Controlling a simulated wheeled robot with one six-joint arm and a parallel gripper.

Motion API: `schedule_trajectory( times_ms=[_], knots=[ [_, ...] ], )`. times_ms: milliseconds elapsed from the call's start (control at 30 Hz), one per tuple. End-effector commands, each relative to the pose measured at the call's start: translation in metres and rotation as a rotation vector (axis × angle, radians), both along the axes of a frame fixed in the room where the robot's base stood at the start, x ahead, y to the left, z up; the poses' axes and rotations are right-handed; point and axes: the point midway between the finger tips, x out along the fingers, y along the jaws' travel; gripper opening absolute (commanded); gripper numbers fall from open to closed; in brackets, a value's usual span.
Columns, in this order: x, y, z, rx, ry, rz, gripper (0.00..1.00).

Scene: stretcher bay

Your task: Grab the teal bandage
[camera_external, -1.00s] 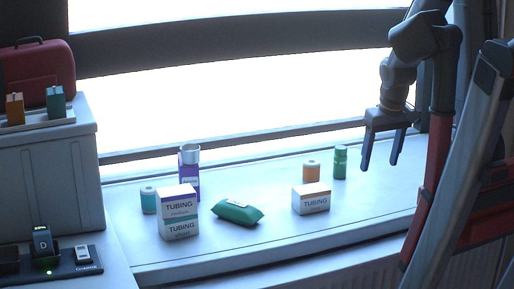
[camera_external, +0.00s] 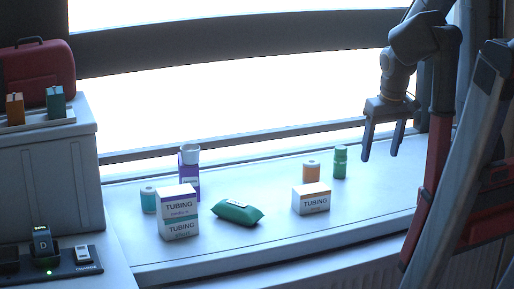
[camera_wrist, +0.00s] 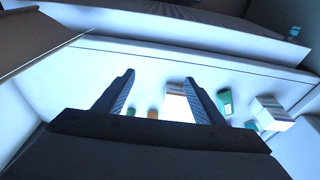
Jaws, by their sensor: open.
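The teal bandage (camera_external: 148,200) is a small upright roll at the left end of the white window sill. It stands behind and left of two stacked tubing boxes (camera_external: 178,213), apart from my gripper. In the wrist view a small teal shape (camera_wrist: 251,125), partly hidden beside the boxes, looks like this roll. My gripper (camera_external: 381,155) is open and empty, above the right end of the sill, fingers pointing down. Its two fingers (camera_wrist: 159,77) also show in the wrist view with nothing between them.
A green pouch (camera_external: 237,212), a single tubing box (camera_external: 311,199), an orange roll (camera_external: 311,171) and a green bottle (camera_external: 340,162) are farther right. A white cabinet (camera_external: 50,170) borders the sill at left.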

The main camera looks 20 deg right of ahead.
Motion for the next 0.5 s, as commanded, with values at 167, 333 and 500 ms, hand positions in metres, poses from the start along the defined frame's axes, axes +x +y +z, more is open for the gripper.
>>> schedule_trajectory(
  times_ms=[167, 333, 500],
  knots=[
    [0.001, 0.000, 0.023, 0.000, -0.004, 0.000, 0.63],
    [0.033, 0.014, 0.024, -0.003, -0.015, 0.027, 0.63],
    [0.072, 0.035, 0.027, -0.006, -0.037, 0.059, 0.63]
  ],
)
